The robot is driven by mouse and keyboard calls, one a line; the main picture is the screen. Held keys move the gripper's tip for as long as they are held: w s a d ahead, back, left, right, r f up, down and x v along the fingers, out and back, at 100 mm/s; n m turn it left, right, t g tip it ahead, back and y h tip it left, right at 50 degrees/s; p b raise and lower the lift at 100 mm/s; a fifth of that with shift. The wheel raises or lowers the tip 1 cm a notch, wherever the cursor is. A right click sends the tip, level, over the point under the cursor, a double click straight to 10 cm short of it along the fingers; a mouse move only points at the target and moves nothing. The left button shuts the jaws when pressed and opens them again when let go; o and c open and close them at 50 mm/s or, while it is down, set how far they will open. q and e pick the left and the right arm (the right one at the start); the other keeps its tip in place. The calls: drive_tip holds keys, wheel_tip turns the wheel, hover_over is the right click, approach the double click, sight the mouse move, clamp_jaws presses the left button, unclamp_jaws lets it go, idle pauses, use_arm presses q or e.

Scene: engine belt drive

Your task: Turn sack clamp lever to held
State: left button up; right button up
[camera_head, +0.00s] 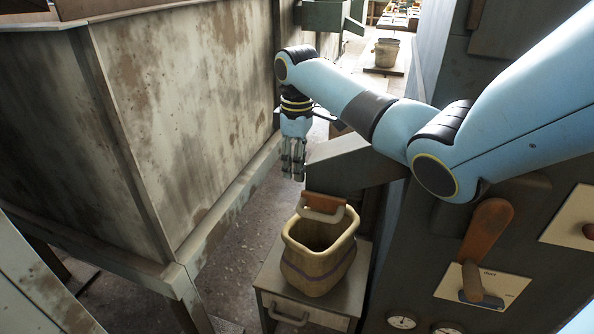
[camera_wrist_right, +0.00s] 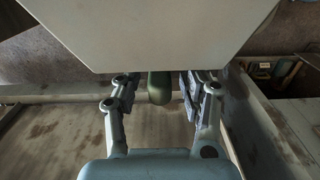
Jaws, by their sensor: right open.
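A tan open sack (camera_head: 318,262) stands upright on a grey stand (camera_head: 275,275) below the dark chute. A rust-orange piece with a pale curved bar (camera_head: 323,205) sits at the sack's back rim; I cannot tell whether it is the sack clamp lever. My right gripper (camera_head: 293,165) hangs fingers-down in the air, above and left of the sack, open. In the right wrist view, a dark green rounded handle-like part (camera_wrist_right: 159,88) shows between the spread fingers (camera_wrist_right: 160,95), partly hidden by a pale panel; I cannot tell whether they touch. My left gripper is not in view.
A large stained bin (camera_head: 180,110) fills the left. The dark machine panel on the right carries an orange lever (camera_head: 487,230) on a pale plate, a red knob (camera_head: 588,230) and gauges (camera_head: 401,320). A bucket (camera_head: 387,52) stands behind. Floor shows between bin and stand.

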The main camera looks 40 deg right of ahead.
drive_tip(key=shift+f, duration=0.75)
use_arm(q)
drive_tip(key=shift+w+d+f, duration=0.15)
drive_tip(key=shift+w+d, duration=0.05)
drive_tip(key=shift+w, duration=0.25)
use_arm(e)
clamp_jaws()
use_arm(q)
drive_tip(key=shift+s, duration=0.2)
